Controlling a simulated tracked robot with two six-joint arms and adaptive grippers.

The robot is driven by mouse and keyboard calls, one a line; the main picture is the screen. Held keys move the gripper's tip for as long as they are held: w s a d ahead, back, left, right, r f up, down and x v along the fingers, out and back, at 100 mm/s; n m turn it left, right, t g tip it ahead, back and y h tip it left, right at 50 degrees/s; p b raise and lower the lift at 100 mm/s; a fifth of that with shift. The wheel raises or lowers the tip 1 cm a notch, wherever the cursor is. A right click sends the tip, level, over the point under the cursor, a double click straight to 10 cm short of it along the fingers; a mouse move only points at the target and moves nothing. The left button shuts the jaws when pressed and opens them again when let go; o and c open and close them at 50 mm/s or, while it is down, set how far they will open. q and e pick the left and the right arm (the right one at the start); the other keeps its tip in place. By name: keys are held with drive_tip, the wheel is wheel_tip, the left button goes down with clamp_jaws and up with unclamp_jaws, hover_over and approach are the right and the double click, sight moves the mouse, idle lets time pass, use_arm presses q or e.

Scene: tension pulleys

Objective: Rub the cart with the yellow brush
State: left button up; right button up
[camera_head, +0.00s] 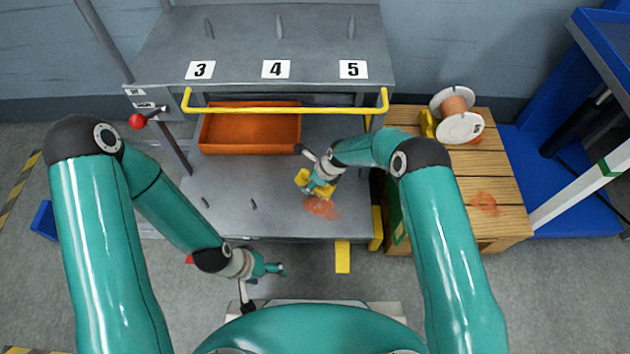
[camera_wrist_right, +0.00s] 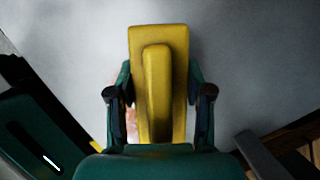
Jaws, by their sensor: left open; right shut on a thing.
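The grey cart (camera_head: 235,185) has a flat lower deck under a raised shelf numbered 3, 4 and 5. A reddish-brown stain (camera_head: 322,207) marks the deck's right part. My right gripper (camera_head: 318,172) is shut on the yellow brush (camera_head: 303,181), over the deck just above-left of the stain. In the right wrist view, the brush (camera_wrist_right: 178,45) sits between the fingers with its raised grip towards the camera; its underside is hidden. I cannot tell whether it touches the deck. My left gripper (camera_head: 266,287) is open and empty, in front of the cart's near edge.
An orange bin (camera_head: 250,150) stands at the back of the deck, below the yellow handle bar (camera_head: 285,110). A wooden crate (camera_head: 490,205) with a cable spool (camera_head: 458,115) stands to the right. A red-knobbed lever (camera_head: 137,121) is at left. The deck's left and middle are mostly clear.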

drive_tip(key=shift+f+b, duration=0.7)
drive_tip(key=shift+f, duration=0.25)
drive_tip(key=shift+r, duration=0.1)
